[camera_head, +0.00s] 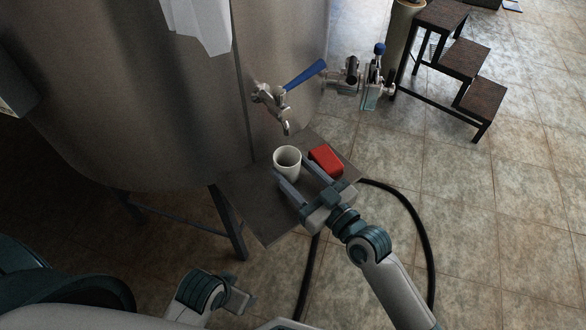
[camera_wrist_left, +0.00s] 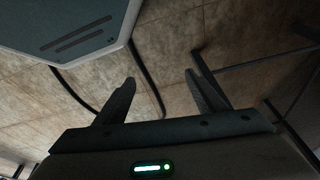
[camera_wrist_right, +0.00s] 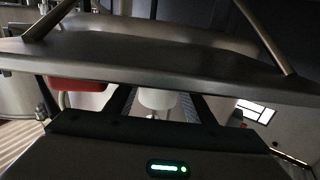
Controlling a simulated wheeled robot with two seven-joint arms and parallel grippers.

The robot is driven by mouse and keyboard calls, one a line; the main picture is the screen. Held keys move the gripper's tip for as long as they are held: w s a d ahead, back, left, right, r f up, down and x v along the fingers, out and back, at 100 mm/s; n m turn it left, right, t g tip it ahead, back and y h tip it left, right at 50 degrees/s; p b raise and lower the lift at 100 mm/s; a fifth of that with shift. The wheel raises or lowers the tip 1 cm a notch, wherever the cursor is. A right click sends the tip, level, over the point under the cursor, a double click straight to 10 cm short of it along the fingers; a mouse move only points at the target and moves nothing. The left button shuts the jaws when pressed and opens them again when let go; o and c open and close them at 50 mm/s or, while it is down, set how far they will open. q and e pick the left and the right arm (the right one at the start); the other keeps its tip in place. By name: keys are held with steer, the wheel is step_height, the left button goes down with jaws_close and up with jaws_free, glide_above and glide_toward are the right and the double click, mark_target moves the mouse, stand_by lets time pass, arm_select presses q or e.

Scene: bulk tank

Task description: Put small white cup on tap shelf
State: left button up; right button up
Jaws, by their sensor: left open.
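The small white cup (camera_head: 287,160) is upright at the tap shelf (camera_head: 262,208), below the tap (camera_head: 270,97) with the blue lever. My right gripper (camera_head: 291,169) reaches in from the front right, its fingers spread on either side of the cup. In the right wrist view the cup (camera_wrist_right: 157,98) lies between the two fingers, with gaps on both sides, and seems close to the shelf surface. The shelf (camera_wrist_right: 170,62) appears upside down there. My left gripper (camera_wrist_left: 160,82) is open and empty, low over the floor and away from the shelf.
A red box (camera_head: 326,159) lies on the shelf right of the cup. The large steel tank (camera_head: 150,110) stands behind. A second valve (camera_head: 366,80) juts out at right. A black hose (camera_head: 415,220) curves over the floor. Dark steps (camera_head: 462,58) stand at the back right.

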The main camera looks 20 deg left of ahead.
arm_select(q)
steer(key=shift+s+f, duration=0.1)
steer(key=shift+s, duration=0.15)
arm_select(e)
steer(key=shift+r, duration=0.1)
steer(key=shift+r, duration=0.1)
steer(key=shift+s+d, duration=0.15)
steer(key=shift+d, duration=0.05)
arm_select(q)
steer(key=shift+s+a+r, duration=0.1)
steer(key=shift+s+r, duration=0.25)
steer(key=shift+r, duration=0.05)
arm_select(e)
steer(key=v, duration=1.1)
steer(key=shift+d, duration=0.2)
